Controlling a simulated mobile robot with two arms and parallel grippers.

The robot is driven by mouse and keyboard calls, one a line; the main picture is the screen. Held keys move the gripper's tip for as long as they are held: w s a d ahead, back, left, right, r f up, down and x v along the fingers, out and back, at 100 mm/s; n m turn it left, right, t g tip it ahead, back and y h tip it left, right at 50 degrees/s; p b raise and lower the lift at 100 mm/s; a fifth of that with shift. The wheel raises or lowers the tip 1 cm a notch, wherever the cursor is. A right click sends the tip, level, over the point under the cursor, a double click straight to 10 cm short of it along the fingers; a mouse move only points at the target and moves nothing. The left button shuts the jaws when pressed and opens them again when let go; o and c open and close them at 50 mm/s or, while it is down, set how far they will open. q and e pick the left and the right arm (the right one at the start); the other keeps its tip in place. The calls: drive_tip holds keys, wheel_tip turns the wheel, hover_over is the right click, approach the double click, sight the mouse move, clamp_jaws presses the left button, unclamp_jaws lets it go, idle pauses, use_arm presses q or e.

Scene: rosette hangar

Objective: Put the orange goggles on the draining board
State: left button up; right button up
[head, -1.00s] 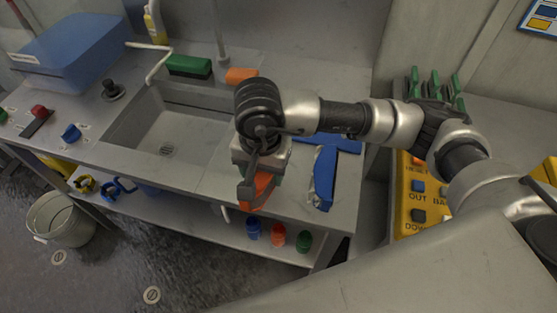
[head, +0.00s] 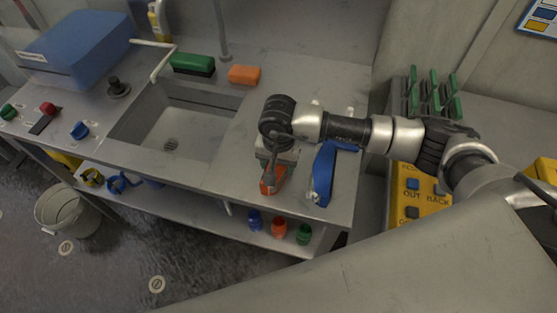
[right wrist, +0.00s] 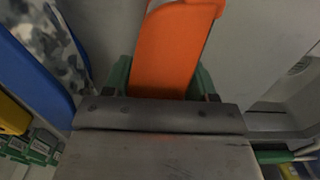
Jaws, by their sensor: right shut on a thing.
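The orange goggles (head: 269,184) are held in my right gripper (head: 272,174), partly hidden by it. In the right wrist view an orange band of the goggles (right wrist: 172,50) stands between the green fingers. The draining board (head: 232,155) is the flat steel top right of the sink. The goggles are over its front part in the head view. I cannot tell whether they touch it. My left gripper is not in view.
A blue strap-like item (head: 323,172) lies on the board just right of the gripper. An orange block (head: 243,75) and a green brush (head: 192,64) sit behind the sink (head: 185,125). Several small coloured cups stand on the shelf below. Bare board lies left of the gripper.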

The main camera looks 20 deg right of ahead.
drive_tip(key=shift+f, duration=0.15)
drive_tip(key=o, duration=0.9)
drive_tip(key=shift+r, duration=0.2)
wheel_tip(320, 180, up, 11)
drive_tip(key=b, duration=0.3)
drive_tip(key=shift+r, duration=0.5)
